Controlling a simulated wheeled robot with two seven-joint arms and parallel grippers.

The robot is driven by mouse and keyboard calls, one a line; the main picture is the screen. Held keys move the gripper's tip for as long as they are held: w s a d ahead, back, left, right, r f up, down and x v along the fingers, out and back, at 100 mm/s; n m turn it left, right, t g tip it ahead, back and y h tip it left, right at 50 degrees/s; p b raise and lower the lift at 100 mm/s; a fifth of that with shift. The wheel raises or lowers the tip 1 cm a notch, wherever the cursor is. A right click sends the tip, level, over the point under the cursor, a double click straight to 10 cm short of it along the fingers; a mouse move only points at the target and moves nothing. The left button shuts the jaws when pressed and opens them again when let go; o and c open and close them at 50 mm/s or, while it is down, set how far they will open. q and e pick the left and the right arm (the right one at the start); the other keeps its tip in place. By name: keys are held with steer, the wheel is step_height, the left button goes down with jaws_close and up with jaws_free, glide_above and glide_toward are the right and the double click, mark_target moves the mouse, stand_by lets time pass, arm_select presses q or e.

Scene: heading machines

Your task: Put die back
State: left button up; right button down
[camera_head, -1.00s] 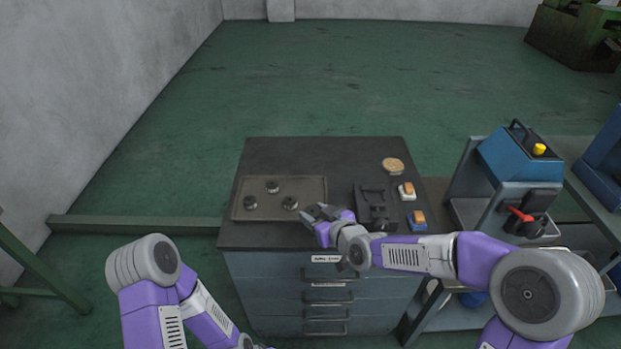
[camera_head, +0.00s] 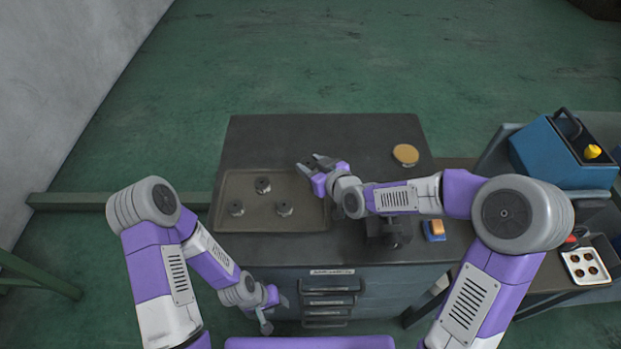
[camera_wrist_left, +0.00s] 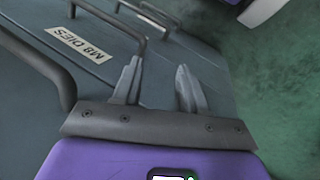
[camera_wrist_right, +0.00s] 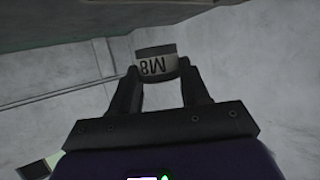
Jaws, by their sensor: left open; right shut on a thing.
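My right gripper (camera_wrist_right: 162,85) is shut on a short grey round die (camera_wrist_right: 156,62) with a light band marked M8. In the head view this gripper (camera_head: 312,164) is over the cabinet top, near the upper right corner of a shallow tray; the die is hard to make out there. The tray (camera_head: 318,222) holds three dark round dies: one at the back (camera_head: 263,185), one at left (camera_head: 237,208), one at right (camera_head: 284,208). My left gripper (camera_head: 268,312) is open and empty in front of the drawers; a drawer label (camera_wrist_left: 80,44) reads "M8 DIES".
The cabinet (camera_head: 300,136) has drawers with bar handles (camera_head: 330,290), which look shut. A dark fixture (camera_head: 388,236), a blue and orange block (camera_head: 435,230) and a round tan disc (camera_head: 405,154) sit at its right.

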steer(key=shift+f+b, duration=0.4)
steer(key=shift+f, duration=2.3)
steer(key=shift+f+b, duration=0.55)
steer(key=shift+b, duration=0.3)
steer(key=c, duration=0.5)
jaws_free()
steer(key=shift+s+f, duration=0.1)
steer(key=shift+f, duration=0.05)
steer(key=shift+c, duration=0.2)
